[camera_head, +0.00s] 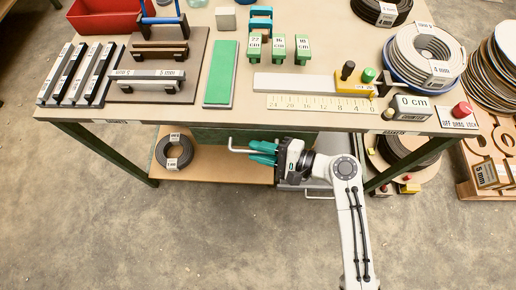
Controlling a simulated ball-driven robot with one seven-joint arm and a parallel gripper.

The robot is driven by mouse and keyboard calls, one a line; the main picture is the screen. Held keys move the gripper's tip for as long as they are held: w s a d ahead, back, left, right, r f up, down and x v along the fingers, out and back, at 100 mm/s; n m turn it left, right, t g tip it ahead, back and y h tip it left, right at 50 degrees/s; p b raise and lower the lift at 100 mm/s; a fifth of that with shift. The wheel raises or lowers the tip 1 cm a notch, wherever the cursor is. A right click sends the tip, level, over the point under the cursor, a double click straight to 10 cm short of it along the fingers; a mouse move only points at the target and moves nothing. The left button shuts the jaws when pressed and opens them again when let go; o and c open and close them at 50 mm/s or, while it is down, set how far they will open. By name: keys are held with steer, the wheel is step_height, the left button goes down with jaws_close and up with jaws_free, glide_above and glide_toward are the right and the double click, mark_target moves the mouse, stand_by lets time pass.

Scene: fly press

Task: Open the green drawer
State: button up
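The green drawer (212,135) is under the tabletop, with its dark green front seen steeply from above. Its pale bar handle (238,150) sticks out toward me, and its left end shows. My gripper (260,153) has teal fingers that point left and lie over the right part of the handle. The fingers hide that part of the bar. I cannot tell whether they are closed on it or only beside it. The drawer looks flush under the table edge, though much of its front is hidden.
A second pale handle (318,194) shows below my gripper. The workbench (290,112) carries blocks, a ruler (318,104), a green strip (221,72) and wire coils. A black coil (174,152) lies on the lower shelf (215,172). The concrete floor in front is clear.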

steer(key=shift+w+a, duration=0.1)
steer(key=shift+a, duration=0.2)
steer(key=shift+c, duration=0.4)
jaws_close()
